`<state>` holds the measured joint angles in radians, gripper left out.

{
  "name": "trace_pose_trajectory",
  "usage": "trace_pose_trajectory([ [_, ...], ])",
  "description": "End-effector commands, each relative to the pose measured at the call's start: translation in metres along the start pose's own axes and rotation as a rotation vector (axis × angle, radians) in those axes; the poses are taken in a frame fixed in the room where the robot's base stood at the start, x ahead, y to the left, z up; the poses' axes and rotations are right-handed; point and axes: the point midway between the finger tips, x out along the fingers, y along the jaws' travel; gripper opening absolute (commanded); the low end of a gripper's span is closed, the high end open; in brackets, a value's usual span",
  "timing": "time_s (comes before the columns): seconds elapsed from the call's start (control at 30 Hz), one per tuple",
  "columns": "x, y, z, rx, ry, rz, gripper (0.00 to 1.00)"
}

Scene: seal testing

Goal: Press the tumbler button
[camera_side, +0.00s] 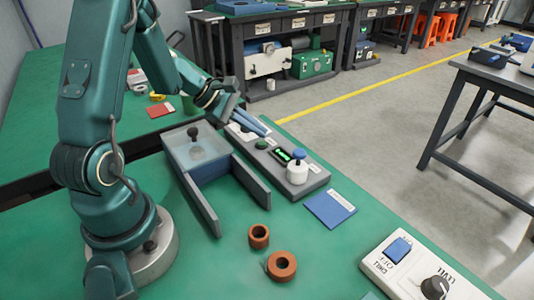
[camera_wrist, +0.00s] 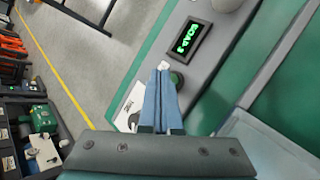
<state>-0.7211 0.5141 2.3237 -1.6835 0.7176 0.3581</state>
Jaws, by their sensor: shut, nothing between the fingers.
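A grey control panel (camera_side: 318,178) lies on the green table, with a dark green round button (camera_side: 262,144) and a lit green display (camera_side: 281,155). My gripper (camera_side: 267,132) has its blue fingers together and empty, with the tips over the panel close to the button. In the wrist view the closed fingers (camera_wrist: 160,74) partly cover the button (camera_wrist: 178,80), which shows just right of them. The display (camera_wrist: 189,38) is beyond the tips. A small white piece (camera_wrist: 164,65) shows at the tips. I cannot tell whether the fingers touch anything.
Two brown rings (camera_side: 281,265), a blue card (camera_side: 329,208) and a white knob panel (camera_side: 415,270) lie nearer. Bare green table lies between.

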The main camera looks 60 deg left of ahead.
Motion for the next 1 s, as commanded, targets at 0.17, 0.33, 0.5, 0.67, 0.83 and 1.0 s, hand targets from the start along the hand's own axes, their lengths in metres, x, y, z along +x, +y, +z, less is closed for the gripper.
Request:
trace_pose_trajectory([
  [0.17,0.0014,-0.0011,-0.0009,-0.002,0.000,0.000,0.00],
  [0.33,0.0055,-0.0042,-0.0037,-0.002,-0.001,-0.001,0.00],
  [0.5,0.0060,-0.0043,-0.0043,0.000,0.000,0.000,0.00],
  [0.67,0.0060,-0.0043,-0.0043,0.000,0.000,0.000,0.00],
  [0.83,0.0066,-0.0048,-0.0047,0.000,0.000,0.000,0.00],
  [1.0,0.0080,-0.0059,-0.0056,-0.001,-0.001,-0.001,0.00],
])
